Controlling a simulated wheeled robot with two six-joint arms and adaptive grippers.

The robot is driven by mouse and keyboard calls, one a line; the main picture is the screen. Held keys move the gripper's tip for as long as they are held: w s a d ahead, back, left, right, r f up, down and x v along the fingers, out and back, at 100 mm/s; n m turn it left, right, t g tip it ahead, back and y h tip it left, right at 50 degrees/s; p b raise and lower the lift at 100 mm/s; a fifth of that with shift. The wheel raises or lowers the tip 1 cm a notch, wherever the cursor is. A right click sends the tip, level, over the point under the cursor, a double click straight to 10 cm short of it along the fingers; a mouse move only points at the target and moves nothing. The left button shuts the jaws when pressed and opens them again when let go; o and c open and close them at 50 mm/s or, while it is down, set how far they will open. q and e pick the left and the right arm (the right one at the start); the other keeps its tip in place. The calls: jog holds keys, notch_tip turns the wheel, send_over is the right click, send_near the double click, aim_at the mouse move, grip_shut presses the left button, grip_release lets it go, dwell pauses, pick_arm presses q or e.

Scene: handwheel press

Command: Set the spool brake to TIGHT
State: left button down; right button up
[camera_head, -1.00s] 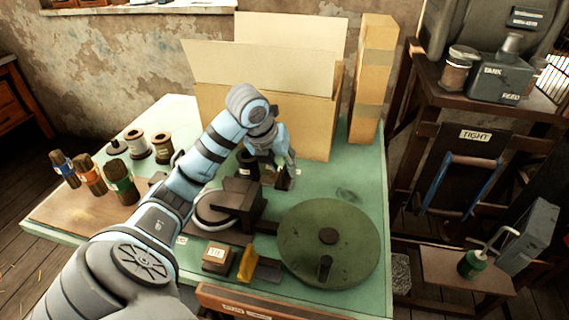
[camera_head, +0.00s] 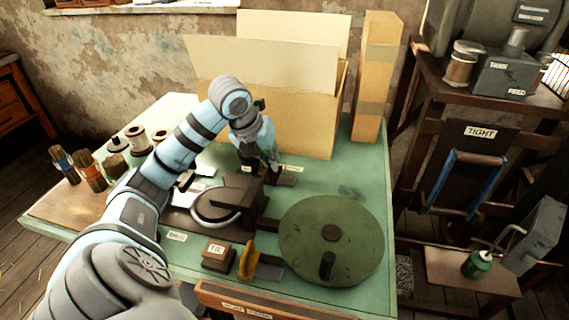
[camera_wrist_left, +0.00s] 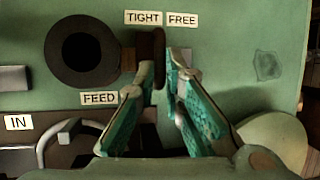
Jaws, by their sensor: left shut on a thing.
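My left gripper (camera_wrist_left: 168,72) has its teal fingers either side of a brown upright lever (camera_wrist_left: 157,60), the spool brake, and is shut on it. The lever stands just below the TIGHT label (camera_wrist_left: 143,17), near its right end, with the FREE label (camera_wrist_left: 183,19) to the right. A dark round spool (camera_wrist_left: 82,50) is left of the lever. In the head view my left gripper (camera_head: 270,163) is in front of the cardboard box and mostly hides the lever. My right gripper is not in view.
A large green wheel (camera_head: 331,240) with a knob lies at the front right of the green bench. An open cardboard box (camera_head: 300,110) stands behind the gripper. Several spools and brushes stand at left. A yellow lever (camera_head: 248,260) is at the front.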

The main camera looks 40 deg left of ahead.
pick_arm(q)
jog(key=shift+s+a, duration=0.3)
jog(key=shift+a, duration=0.25)
jog(key=shift+d+r, duration=0.1)
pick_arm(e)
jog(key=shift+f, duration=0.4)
pick_arm(q)
jog(key=shift+w, duration=0.1)
jog(key=c, duration=1.7)
grip_release()
jog(key=shift+s, duration=0.2)
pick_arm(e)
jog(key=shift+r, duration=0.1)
pick_arm(q)
jog(key=shift+r, duration=0.1)
jog(key=v, duration=1.1)
jog(key=shift+s+r, duration=0.2)
jog(key=shift+r, duration=0.1)
